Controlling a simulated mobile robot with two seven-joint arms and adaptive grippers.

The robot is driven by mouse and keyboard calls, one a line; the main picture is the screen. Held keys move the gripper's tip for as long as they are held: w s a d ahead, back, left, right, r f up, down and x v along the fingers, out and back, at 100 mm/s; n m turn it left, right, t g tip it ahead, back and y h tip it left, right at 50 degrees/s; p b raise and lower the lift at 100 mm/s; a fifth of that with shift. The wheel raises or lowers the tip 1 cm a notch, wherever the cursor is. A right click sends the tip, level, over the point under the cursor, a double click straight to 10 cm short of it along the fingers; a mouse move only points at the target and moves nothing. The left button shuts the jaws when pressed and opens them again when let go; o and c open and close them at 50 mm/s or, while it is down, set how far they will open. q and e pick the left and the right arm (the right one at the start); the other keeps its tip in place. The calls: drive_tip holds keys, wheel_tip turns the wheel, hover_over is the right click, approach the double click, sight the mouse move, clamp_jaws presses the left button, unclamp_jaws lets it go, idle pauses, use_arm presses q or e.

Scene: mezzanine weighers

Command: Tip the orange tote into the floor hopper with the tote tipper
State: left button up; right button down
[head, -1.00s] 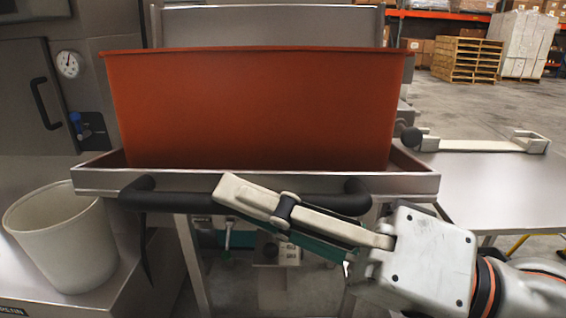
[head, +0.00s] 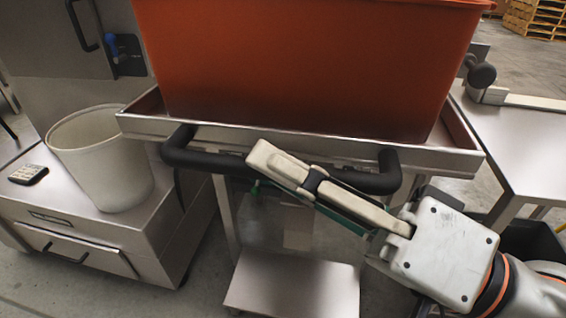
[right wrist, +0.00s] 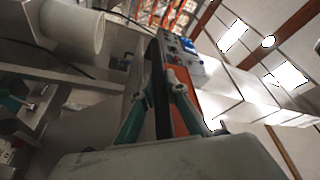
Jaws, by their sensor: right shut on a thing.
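The orange tote (head: 310,65) sits in the shallow metal tray (head: 300,136) of the tote tipper, its upper part cut off by the picture's top edge. A black bar handle (head: 192,157) runs along the tray's front. My right gripper (head: 262,168) is shut on this handle, right of its left bend. In the right wrist view, the fingers (right wrist: 160,100) close from both sides around the dark bar (right wrist: 157,70), with an orange strip of the tote (right wrist: 187,112) behind. My left gripper is not in view. I cannot make out the floor hopper.
A white bucket (head: 104,165) and a small keypad (head: 28,174) stand on a steel cabinet (head: 130,225) at left. A steel table (head: 520,145) stands close at right, with a dark bin (head: 535,243) below it. Grey floor shows at the lower left.

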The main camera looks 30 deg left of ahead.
drive_tip(key=shift+f, duration=0.4)
drive_tip(key=c, duration=2)
unclamp_jaws()
drive_tip(key=shift+w, duration=0.1)
drive_tip(key=shift+r, duration=0.1)
drive_tip(key=shift+d, duration=0.4)
drive_tip(key=shift+v, duration=5.6)
